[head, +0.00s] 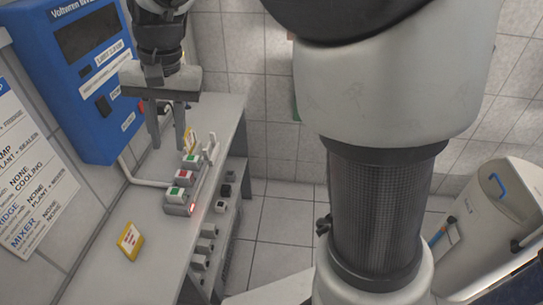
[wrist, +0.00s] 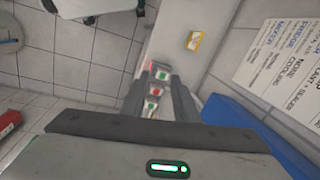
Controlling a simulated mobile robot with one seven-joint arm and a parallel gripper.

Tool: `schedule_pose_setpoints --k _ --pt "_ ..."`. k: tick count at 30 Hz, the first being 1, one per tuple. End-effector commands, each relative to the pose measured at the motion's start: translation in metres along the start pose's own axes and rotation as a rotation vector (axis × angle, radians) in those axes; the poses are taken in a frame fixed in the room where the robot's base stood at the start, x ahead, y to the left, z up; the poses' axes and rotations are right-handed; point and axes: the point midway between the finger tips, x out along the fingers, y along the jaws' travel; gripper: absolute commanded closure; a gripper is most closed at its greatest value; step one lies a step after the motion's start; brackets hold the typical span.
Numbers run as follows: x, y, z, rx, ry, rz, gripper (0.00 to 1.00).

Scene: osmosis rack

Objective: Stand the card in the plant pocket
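A small yellow-edged card (head: 131,240) with dark print lies on the near part of the white bench; it also shows in the wrist view (wrist: 193,40). A second yellow-edged card (head: 188,141) stands behind the strip of switches, partly hidden by a finger. My gripper (head: 167,142) is over the bench, pointing down, beyond the near card. In the wrist view its two fingers (wrist: 160,80) are apart, with the strip of switches seen between them and nothing held. I cannot make out which part is the plant pocket.
The strip (head: 180,208) carries green and red switches and a lit red lamp. A blue box (head: 85,125) and a printed sign (head: 30,185) are on the left wall. A white upright bracket (head: 209,148) stands at the bench's right edge. The bench around the near card is clear.

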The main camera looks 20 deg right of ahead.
Motion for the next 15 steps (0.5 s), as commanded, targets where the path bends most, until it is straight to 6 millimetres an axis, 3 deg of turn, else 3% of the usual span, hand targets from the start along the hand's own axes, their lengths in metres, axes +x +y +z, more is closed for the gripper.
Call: schedule_pose_setpoints --k 1,6,10,15 --pt "-0.017 0.021 0.007 -0.020 0.048 -0.006 0.72" --pt "-0.052 0.082 0.035 -0.113 0.195 0.000 0.72" --pt "-0.066 0.128 0.061 -0.178 0.304 0.024 0.72" --pt "-0.067 0.172 0.092 -0.253 0.417 0.066 0.72"
